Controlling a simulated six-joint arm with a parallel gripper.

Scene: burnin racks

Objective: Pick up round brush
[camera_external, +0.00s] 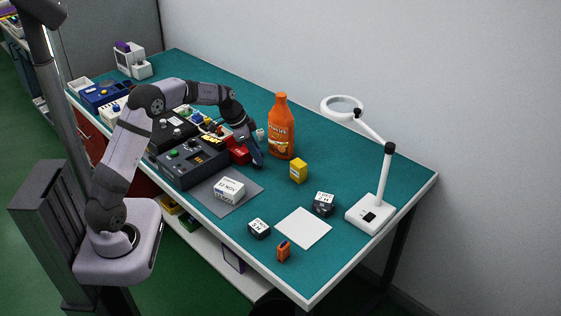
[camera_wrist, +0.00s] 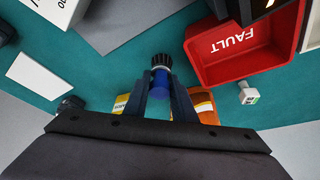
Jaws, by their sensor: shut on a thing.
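The round brush (camera_wrist: 159,78) shows in the wrist view as a short blue body with a dark, ridged round end. It sits between the two fingers of my gripper (camera_wrist: 159,92), which are shut on it. In the external view my gripper (camera_external: 257,163) points down over the teal table, between the red bin and the yellow box. The brush is hidden behind the fingers there. I cannot tell whether it touches the table.
The red FAULT bin (camera_wrist: 245,55) is close by, with a small white-green piece (camera_wrist: 248,93) beside it. An orange bottle (camera_external: 281,135) and yellow box (camera_external: 299,171) stand near my gripper. A grey mat (camera_external: 243,181) carries a white box. A magnifier lamp (camera_external: 372,214) stands right.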

